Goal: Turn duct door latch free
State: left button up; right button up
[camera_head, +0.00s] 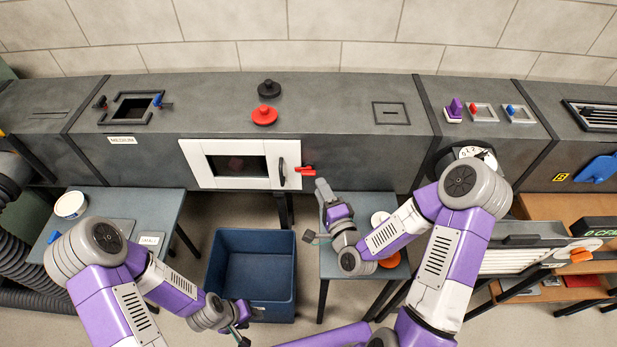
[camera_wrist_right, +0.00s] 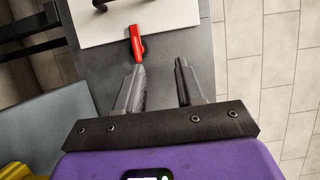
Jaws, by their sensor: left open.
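The white duct door (camera_head: 230,180) with its dark window is in the front of the grey duct and looks closed. Its red latch (camera_head: 305,170) is at the door's right edge, beside the black handle (camera_head: 282,172). My right gripper (camera_head: 322,190) is just right of and below the latch. In the right wrist view, this gripper (camera_wrist_right: 160,66) is open and empty. There the red latch (camera_wrist_right: 137,43) lies just ahead of the left finger's tip, not between the fingers; I cannot tell whether they touch. My left gripper (camera_head: 243,334) is open, low in front of the blue bin.
A blue bin (camera_head: 251,308) stands on the floor below the door. Side tables (camera_head: 180,207) stand left and right of it. A red knob (camera_head: 265,115) and a black knob (camera_head: 268,88) are on the duct's top. A shelf (camera_head: 550,208) is at right.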

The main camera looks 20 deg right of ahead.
aim_at(305, 172)
jog(key=w+f+b, duration=0.4)
jog(key=w+b, duration=0.1)
jog(key=w, duration=0.3)
jog(key=shift+a+b, duration=0.4)
jog(key=shift+a, duration=0.05)
grip_shut()
